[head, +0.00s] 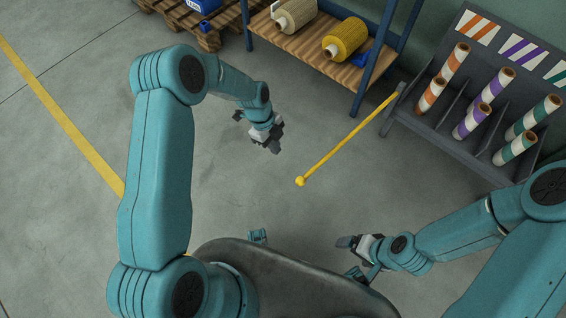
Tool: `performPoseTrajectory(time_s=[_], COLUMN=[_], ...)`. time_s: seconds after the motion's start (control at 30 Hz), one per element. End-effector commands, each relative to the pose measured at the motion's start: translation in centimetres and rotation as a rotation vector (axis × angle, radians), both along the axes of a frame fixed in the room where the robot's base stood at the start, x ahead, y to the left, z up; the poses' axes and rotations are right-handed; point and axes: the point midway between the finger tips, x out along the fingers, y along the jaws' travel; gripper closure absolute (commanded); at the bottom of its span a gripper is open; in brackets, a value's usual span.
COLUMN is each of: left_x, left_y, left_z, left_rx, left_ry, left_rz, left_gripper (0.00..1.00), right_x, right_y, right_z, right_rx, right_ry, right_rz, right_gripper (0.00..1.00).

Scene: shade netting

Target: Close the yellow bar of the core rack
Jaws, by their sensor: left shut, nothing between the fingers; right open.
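The yellow bar (345,141) is a thin rod with a round knob (300,181) at its free end. It is attached at the left side of the grey core rack (403,112) and sticks out from it toward me, away from the rack's front. The rack holds several striped cores in orange, purple and green. My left gripper (275,146) is shut and empty, to the left of the knob and apart from it. My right gripper (342,242) is open and empty, below and right of the knob, apart from the bar.
A blue-framed shelf (310,50) with a cream spool (294,15) and a yellow spool (345,39) stands behind the bar. A wooden pallet (208,38) lies at the back left. A yellow line (62,118) marks the floor. The floor around the knob is clear.

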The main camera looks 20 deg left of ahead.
Motion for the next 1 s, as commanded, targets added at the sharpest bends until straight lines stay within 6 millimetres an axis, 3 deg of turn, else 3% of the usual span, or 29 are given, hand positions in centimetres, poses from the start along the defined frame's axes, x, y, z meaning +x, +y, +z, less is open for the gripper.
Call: performPoseTrajectory(time_s=[0.47,0.7,1.0], left_x=[-0.5,-1.3,-1.6], left_y=[-2.9,-5.9,-6.4], left_z=[-9.5,-9.5,-9.6], left_rx=[-0.001,-0.001,-0.001], left_ry=[0.005,0.001,0.002], left_rz=[0.003,0.001,0.003], left_gripper=[1.0,1.0,1.0], right_x=[0.0,0.0,0.0], right_y=[0.0,0.0,0.0], right_z=[-2.2,-2.2,-2.2], right_rx=[0.0,0.0,0.0], right_ry=[0.0,0.0,0.0], right_rz=[0.0,0.0,0.0], right_gripper=[0.1,0.1,0.1])
